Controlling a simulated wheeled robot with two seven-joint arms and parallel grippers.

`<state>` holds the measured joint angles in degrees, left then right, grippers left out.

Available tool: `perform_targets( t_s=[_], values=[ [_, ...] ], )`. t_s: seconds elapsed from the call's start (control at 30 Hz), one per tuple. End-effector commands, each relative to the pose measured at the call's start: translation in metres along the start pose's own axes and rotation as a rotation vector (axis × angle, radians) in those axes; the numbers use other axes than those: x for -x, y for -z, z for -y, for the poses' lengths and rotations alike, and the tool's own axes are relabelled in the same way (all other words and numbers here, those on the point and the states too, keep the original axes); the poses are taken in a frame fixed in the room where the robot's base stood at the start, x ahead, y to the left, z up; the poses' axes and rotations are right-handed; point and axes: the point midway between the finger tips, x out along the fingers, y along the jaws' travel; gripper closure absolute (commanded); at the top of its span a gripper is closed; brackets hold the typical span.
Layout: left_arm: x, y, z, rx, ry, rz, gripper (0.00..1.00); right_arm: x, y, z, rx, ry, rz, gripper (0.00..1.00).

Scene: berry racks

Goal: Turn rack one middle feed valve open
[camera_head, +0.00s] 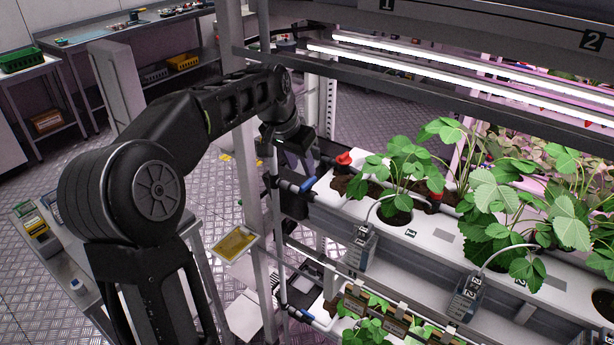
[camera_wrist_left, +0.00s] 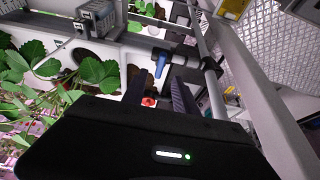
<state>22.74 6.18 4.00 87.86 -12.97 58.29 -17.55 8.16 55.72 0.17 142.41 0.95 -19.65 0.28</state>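The blue handle of the middle feed valve (camera_head: 308,185) sits on a dark pipe at the left end of the middle white grow channel (camera_head: 335,203). My left gripper (camera_head: 303,168) is just above the handle in the head view. Whether a finger touches the handle cannot be told. My right gripper is not in view.
A red knob (camera_head: 344,159) is close to the right of the gripper, beside strawberry plants (camera_head: 400,160). A lower blue valve handle (camera_head: 306,315) is below. Rack posts (camera_head: 250,180) and a yellow plate (camera_head: 234,243) stand left. Light bars (camera_head: 420,70) run above.

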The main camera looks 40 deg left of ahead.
Motion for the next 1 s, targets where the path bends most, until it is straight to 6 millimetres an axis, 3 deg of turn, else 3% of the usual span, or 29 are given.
perform_targets(
  t_s=[0.33, 0.7, 1.0],
  values=[
    [-0.050, 0.000, 0.000, 0.000, 0.000, 0.002, 0.65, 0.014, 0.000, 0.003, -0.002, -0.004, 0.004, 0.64],
    [-0.060, 0.000, 0.000, 0.000, 0.000, -0.001, 0.65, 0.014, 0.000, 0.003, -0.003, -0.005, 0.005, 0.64],
    [-0.060, 0.000, 0.000, 0.000, 0.000, -0.001, 0.88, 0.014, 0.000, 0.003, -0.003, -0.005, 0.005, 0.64]
  ],
)
